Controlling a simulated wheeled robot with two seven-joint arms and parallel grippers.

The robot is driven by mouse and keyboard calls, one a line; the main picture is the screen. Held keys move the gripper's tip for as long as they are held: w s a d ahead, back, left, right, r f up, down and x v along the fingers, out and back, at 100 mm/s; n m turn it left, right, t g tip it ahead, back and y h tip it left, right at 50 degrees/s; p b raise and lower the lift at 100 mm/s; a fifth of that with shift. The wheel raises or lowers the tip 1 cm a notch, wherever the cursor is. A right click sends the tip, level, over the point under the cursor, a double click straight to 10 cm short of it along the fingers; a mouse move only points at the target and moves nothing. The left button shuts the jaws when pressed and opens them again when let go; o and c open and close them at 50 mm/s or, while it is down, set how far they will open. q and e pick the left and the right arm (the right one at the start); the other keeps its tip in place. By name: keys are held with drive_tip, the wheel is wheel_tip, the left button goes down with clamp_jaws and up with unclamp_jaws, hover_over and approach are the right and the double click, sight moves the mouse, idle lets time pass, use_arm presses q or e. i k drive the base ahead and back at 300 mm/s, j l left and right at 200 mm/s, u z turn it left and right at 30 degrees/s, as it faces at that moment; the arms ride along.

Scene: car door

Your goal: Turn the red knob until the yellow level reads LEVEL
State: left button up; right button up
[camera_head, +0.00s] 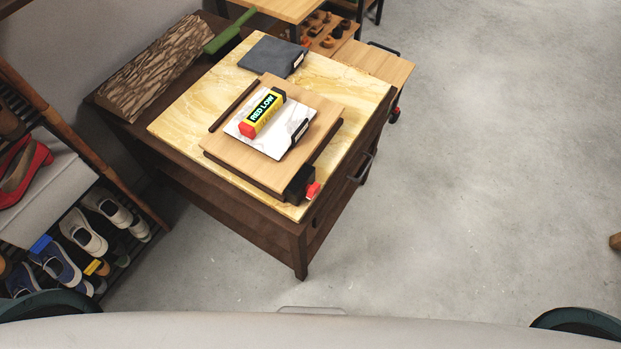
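The yellow level (263,113) lies on a white marble-like plate on a wooden board (235,151). Its dark display reads "RED LOW". One end of the level is red. A small red knob (313,190) sits at the front right corner of the board, beside a black block (298,184). The board rests on a yellow marbled table top. Neither of my grippers shows in the head view.
The dark wooden table (301,240) also bears a grey slab (272,55), a bark-textured block (157,68) and a green-handled tool (230,30). A shoe rack (110,165) stands at the left. Grey floor (480,150) is open at the right.

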sight(312, 191)
drive_tip(key=u, duration=0.35)
drive_tip(key=l+u, duration=1.1)
drive_tip(key=u, duration=0.2)
drive_tip(key=k+l, duration=0.1)
drive_tip(key=l, duration=0.3)
drive_tip(key=k+l+u, duration=0.15)
drive_tip(key=l, duration=0.3)
drive_tip(key=k+l, duration=0.15)
drive_tip(key=l, duration=0.25)
drive_tip(key=k+l+u, duration=0.15)
drive_tip(key=l, duration=0.25)
drive_tip(key=k+l, duration=0.15)
drive_tip(key=l, duration=0.25)
drive_tip(key=k+l+u, duration=0.1)
drive_tip(key=l, duration=0.3)
